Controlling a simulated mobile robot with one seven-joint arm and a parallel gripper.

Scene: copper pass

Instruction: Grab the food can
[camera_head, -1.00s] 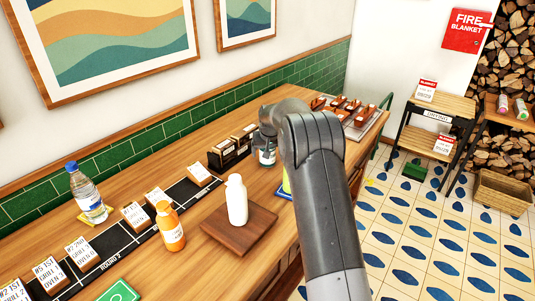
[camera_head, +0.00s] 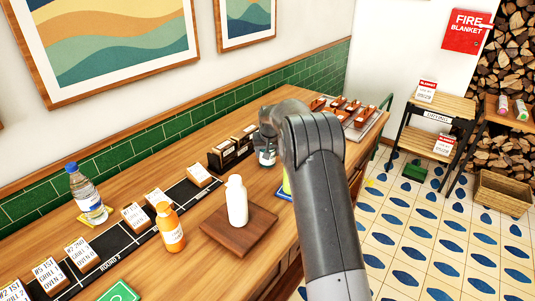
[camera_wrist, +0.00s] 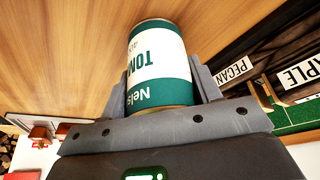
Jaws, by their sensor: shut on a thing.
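The food can (camera_wrist: 159,62) is a green and white tin with "TOM" and "Nels" lettering, seen upside down in the wrist view. My gripper (camera_wrist: 165,85) is shut on it, with a grey finger on each side. In the head view the can (camera_head: 267,158) shows only in part below my gripper (camera_head: 268,138), near the back of the wooden counter. My forearm hides much of the area to its right. I cannot tell whether the can touches the counter.
A dark rack of cards (camera_head: 232,150) stands close left of the can. A white bottle (camera_head: 237,201) on a wooden board, an orange bottle (camera_head: 169,228) and a water bottle (camera_head: 86,193) stand nearer. A tray (camera_head: 365,125) of several small items lies beyond my arm.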

